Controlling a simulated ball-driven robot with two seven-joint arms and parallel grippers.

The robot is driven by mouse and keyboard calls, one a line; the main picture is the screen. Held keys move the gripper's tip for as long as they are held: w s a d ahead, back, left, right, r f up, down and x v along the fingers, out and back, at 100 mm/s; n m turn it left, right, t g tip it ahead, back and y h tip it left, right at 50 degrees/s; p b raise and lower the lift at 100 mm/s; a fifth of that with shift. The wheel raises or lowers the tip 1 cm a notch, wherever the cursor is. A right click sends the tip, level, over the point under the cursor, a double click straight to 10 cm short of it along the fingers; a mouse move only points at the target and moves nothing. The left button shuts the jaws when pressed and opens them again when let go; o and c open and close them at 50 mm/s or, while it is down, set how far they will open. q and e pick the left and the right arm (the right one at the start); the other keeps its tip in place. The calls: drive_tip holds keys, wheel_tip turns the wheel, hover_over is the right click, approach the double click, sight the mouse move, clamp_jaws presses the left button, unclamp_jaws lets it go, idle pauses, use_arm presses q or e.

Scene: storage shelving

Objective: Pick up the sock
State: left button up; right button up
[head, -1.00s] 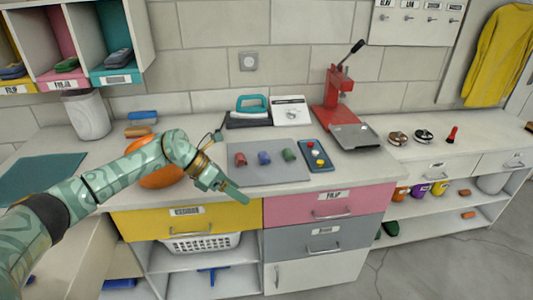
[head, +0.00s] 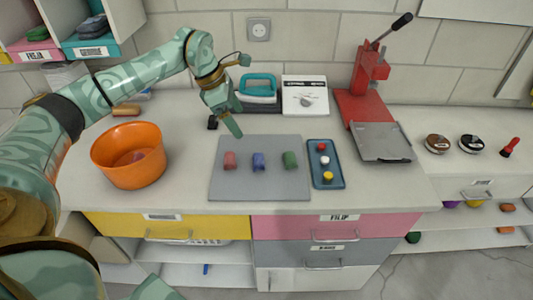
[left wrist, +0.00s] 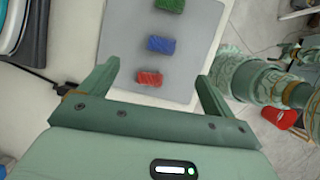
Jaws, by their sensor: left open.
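Three small rolled cloth-like pieces lie in a row on a grey mat (head: 285,190): a red one (head: 230,160), a blue one (head: 259,161) and a green one (head: 290,160). They look like rolled socks, but I cannot be sure. My left gripper (head: 226,122) is above the counter at the mat's back left corner, pointing down, open and empty. In the left wrist view the red piece (left wrist: 149,78) lies nearest, between the lines of the spread fingers (left wrist: 158,84), apart from them. The blue piece (left wrist: 160,44) and green piece (left wrist: 170,5) lie beyond.
An orange bowl (head: 128,168) stands left of the mat, a blue tray with coloured knobs (head: 325,165) right of it. The counter's front strip is clear.

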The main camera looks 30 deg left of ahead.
use_arm(q)
approach(259, 158)
drive_tip(key=x, duration=0.1)
drive_tip(key=b+x, duration=0.1)
drive_tip(key=x, duration=0.1)
drive_tip(key=shift+w, duration=0.3)
drive_tip(key=shift+d+f+b, duration=0.2)
drive_tip(key=shift+f+b, duration=0.1)
drive_tip(key=shift+f, duration=0.05)
drive_tip(key=b+x, duration=0.1)
drive_tip(key=x, duration=0.4)
drive_tip(key=shift+s+a+f, duration=0.1)
drive_tip(key=shift+s+f, duration=0.05)
drive_tip(key=shift+s, duration=0.05)
drive_tip(key=c, duration=1.1)
use_arm(e)
drive_tip(key=s+f, duration=0.2)
drive_tip(key=shift+a+f, duration=0.15)
drive_tip(key=shift+f, duration=0.2)
